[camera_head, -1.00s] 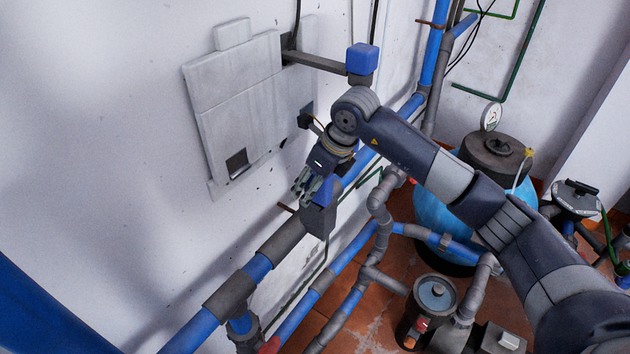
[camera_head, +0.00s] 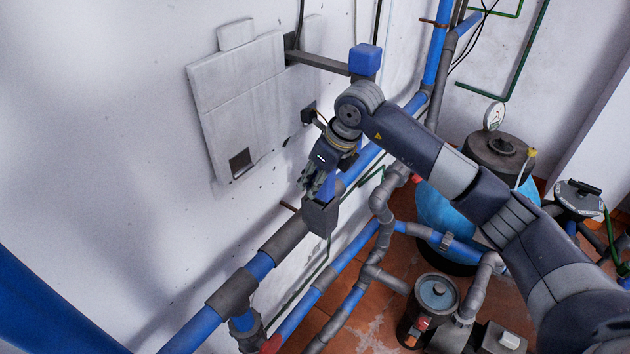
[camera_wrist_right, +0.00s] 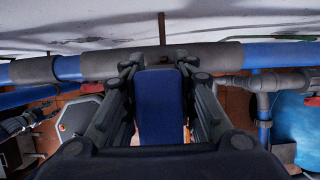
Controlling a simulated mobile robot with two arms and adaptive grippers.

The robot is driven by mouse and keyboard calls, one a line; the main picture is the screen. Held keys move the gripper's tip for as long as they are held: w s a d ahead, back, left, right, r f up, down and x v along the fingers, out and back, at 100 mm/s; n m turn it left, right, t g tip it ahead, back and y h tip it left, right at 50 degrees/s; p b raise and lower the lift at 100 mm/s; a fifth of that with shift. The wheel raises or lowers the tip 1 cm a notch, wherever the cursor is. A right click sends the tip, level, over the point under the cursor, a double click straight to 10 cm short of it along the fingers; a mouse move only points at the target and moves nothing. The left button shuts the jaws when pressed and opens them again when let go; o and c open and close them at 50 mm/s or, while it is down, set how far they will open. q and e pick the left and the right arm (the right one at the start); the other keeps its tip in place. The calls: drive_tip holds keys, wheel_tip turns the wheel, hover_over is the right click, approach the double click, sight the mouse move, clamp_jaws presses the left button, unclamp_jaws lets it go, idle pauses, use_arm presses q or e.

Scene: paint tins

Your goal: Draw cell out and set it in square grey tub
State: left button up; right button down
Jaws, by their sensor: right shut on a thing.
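My right gripper (camera_head: 313,186) is shut on a blue cell (camera_head: 329,188), near the wall at the middle of the head view. In the right wrist view the cell (camera_wrist_right: 160,105) stands between the two fingers. A grey box-like holder (camera_head: 320,217) is directly below the cell in the head view. The cell's lower end seems to be in it, but the fingers hide part of this. I cannot tell for certain whether this holder is the square grey tub. My left gripper is not in view.
A blue block (camera_head: 365,59) tops a grey bracket (camera_head: 318,62) reaching out from the wall panel (camera_head: 240,95). Blue and grey pipes (camera_head: 283,242) run along the wall below my gripper. A blue tank (camera_head: 447,215) and a pump (camera_head: 432,300) stand at the right.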

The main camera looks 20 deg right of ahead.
drive_tip(key=shift+r+p, duration=2)
drive_tip(key=shift+r, duration=1.75)
